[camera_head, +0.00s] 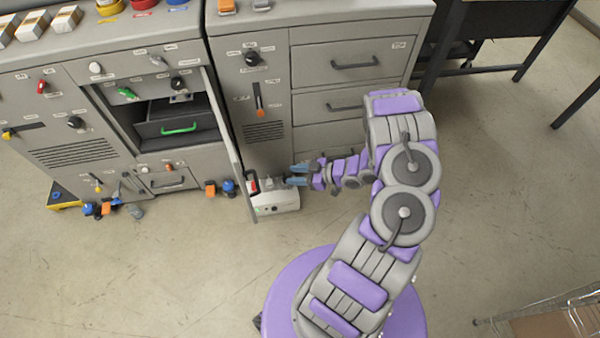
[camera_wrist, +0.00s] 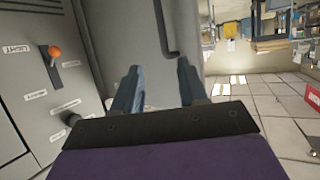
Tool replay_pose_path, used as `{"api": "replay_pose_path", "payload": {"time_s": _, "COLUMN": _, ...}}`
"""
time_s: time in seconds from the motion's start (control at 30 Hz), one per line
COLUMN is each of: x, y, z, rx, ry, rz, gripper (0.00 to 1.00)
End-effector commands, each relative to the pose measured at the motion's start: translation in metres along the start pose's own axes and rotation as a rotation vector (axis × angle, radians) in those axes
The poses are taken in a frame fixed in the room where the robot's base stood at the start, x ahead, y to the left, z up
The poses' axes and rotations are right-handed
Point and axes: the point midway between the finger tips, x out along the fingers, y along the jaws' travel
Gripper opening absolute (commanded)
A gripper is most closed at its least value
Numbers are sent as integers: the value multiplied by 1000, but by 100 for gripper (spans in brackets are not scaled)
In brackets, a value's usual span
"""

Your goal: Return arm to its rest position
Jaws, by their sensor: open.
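My arm, grey and purple, rises from its round purple base in the head view and bends to the left. My gripper (camera_head: 297,175) has blue-grey fingers that point left, in front of the grey cabinet (camera_head: 310,62) and close to the edge of the open door panel (camera_head: 229,150). The wrist view shows the gripper (camera_wrist: 160,88) with its two fingers apart and nothing between them. A grey cabinet face with an orange-tipped switch (camera_wrist: 54,52) is left of the fingers there.
A white box with a red switch (camera_head: 274,200) stands on the floor just below my gripper. An open compartment holds a drawer with a green handle (camera_head: 180,129). A wire rack (camera_head: 550,315) is at lower right. Floor between is clear.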

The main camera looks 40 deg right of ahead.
Motion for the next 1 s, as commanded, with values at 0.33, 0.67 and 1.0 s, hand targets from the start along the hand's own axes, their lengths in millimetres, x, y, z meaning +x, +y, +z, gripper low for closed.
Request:
{"api": "replay_pose_path", "payload": {"time_s": 0.33, "x": -13, "y": 0, "z": 0, "rx": 0, "ry": 0, "rz": 0, "gripper": 42}}
{"api": "replay_pose_path", "payload": {"time_s": 0.67, "x": -13, "y": 0, "z": 0, "rx": 0, "ry": 0, "rz": 0, "gripper": 42}}
{"api": "replay_pose_path", "payload": {"time_s": 1.0, "x": -22, "y": 41, "z": 1, "rx": -64, "ry": -193, "rz": 83, "gripper": 42}}
